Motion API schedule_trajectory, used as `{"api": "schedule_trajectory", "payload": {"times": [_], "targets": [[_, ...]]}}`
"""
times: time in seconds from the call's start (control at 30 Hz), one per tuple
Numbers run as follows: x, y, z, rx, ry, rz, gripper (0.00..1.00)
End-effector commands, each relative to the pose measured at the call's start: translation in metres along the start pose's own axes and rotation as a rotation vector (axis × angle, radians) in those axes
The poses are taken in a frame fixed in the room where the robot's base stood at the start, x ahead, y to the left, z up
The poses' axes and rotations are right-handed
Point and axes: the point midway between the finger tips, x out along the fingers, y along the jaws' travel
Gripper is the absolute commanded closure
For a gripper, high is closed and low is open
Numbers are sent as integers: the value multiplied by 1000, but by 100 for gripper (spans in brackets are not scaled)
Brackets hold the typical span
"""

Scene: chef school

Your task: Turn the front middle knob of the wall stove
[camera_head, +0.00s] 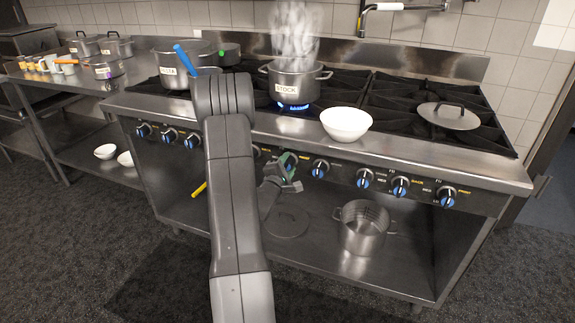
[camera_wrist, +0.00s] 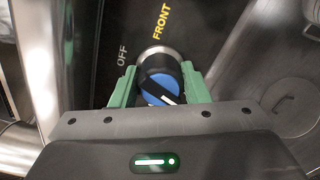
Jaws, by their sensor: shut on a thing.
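The wall stove (camera_head: 330,146) has a row of blue-and-black knobs along its front panel. My gripper (camera_head: 287,173) is at a knob near the middle of that row, below the stock pot. In the wrist view my gripper's green fingers (camera_wrist: 159,88) are shut on either side of the blue-and-black knob (camera_wrist: 157,82). The labels "FRONT" and "OFF" show on the panel beside this knob. The white mark on the knob points toward the lower right in the wrist view. My arm hides part of the knob row in the head view.
A steaming pot labelled "STOCK" (camera_head: 295,82) stands over a lit blue flame. A white bowl (camera_head: 346,123) sits near the stove's front edge. A lid (camera_head: 448,116) lies on the right burners. A perforated pot (camera_head: 363,228) stands on the shelf below.

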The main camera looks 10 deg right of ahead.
Motion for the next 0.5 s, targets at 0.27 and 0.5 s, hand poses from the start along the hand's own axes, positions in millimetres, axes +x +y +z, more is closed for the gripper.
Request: {"api": "schedule_trajectory", "payload": {"times": [0.27,0.5], "targets": [[0,-1,-1,-16,2,-2,81],[0,-1,-1,-15,2,-2,53]]}}
